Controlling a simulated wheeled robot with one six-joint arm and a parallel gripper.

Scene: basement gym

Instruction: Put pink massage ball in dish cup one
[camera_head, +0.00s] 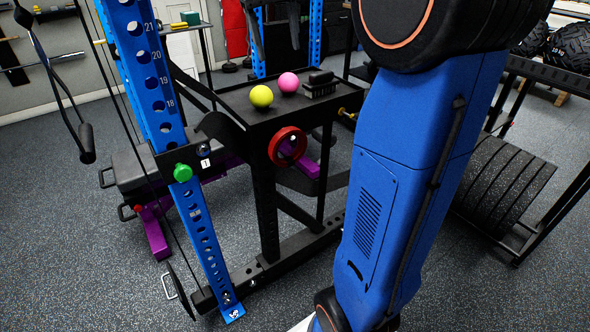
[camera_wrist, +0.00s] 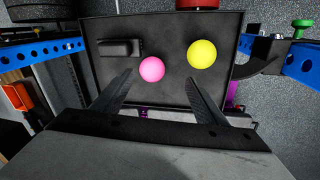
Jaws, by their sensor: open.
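The pink massage ball (camera_head: 288,82) rests on a black tray (camera_head: 262,122) on the rack, right of a yellow ball (camera_head: 261,96). In the wrist view the pink ball (camera_wrist: 152,69) shows between the fingertips of my open, empty gripper (camera_wrist: 160,76), nearer the left finger. I cannot tell its height above the ball. In the head view my gripper is not visible. A red round, ring-like part (camera_head: 287,147) sits at the tray's near side, and a "1" label (camera_head: 205,163) is on a black bracket to its left. I cannot tell which is dish cup one.
A black block-like object (camera_head: 320,84) lies on the tray beside the pink ball. A blue upright (camera_head: 163,95) with a green knob (camera_head: 182,172) stands left of the tray. Black weight plates (camera_head: 500,180) are at the right. Speckled floor (camera_head: 90,260) is open at lower left.

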